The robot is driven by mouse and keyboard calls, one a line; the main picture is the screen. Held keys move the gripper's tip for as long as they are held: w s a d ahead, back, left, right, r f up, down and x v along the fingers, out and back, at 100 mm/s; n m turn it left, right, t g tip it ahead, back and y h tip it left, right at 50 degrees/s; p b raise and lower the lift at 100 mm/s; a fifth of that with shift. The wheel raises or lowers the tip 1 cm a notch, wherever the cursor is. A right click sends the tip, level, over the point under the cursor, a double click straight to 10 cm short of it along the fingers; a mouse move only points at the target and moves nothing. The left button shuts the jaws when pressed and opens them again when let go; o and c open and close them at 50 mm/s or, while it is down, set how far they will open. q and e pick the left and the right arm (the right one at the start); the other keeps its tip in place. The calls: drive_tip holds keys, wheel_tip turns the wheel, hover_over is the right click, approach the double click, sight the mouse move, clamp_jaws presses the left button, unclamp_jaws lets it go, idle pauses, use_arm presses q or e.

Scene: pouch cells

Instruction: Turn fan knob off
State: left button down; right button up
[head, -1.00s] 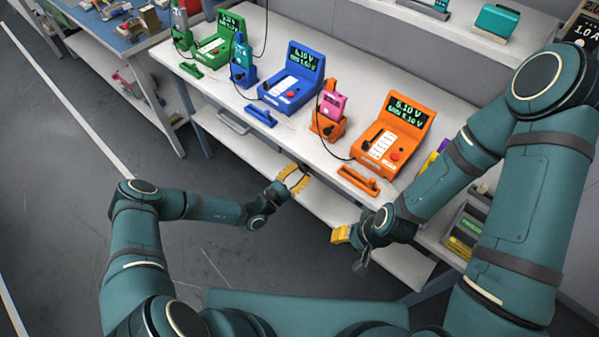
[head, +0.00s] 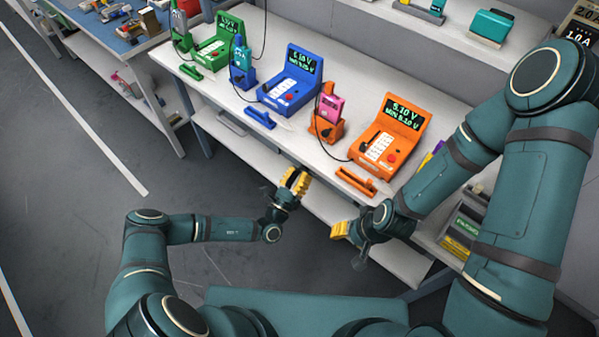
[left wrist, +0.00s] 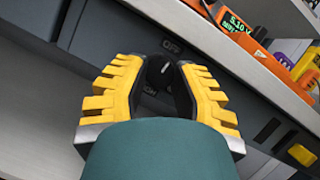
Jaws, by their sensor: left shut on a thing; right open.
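The fan knob (left wrist: 158,72) is a dark knob on a grey panel under the bench edge, seen in the left wrist view. An "OFF" label (left wrist: 171,46) is above it and an "ON" label (left wrist: 150,91) is below it. My left gripper (left wrist: 160,80), with yellow ridged fingers, is shut on the knob, one finger on each side. The fingers partly cover the knob, so I cannot tell which label it points to. In the head view my left gripper (head: 295,183) is at the bench front, and the knob is hidden there. My right gripper (head: 348,238) is open and empty, below the bench edge.
The white bench (head: 210,105) carries a green tester (head: 217,50), a blue tester (head: 291,85) and an orange tester (head: 385,140). An orange handled piece (head: 357,182) lies near the front edge. A lower shelf (head: 330,208) runs beneath. The floor at left is clear.

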use_arm(q)
drive_tip(key=shift+w+r+n+y, duration=0.15)
drive_tip(key=shift+n+y, duration=0.25)
drive_tip(key=shift+n, duration=0.4)
drive_tip(key=shift+r, duration=0.1)
drive_tip(key=c, duration=0.6)
unclamp_jaws()
drive_tip(key=shift+s+a+f, duration=0.25)
drive_tip(key=shift+s+f, duration=0.15)
drive_tip(key=shift+s, duration=0.2)
drive_tip(key=v, duration=1.1)
drive_tip(key=shift+w, duration=0.1)
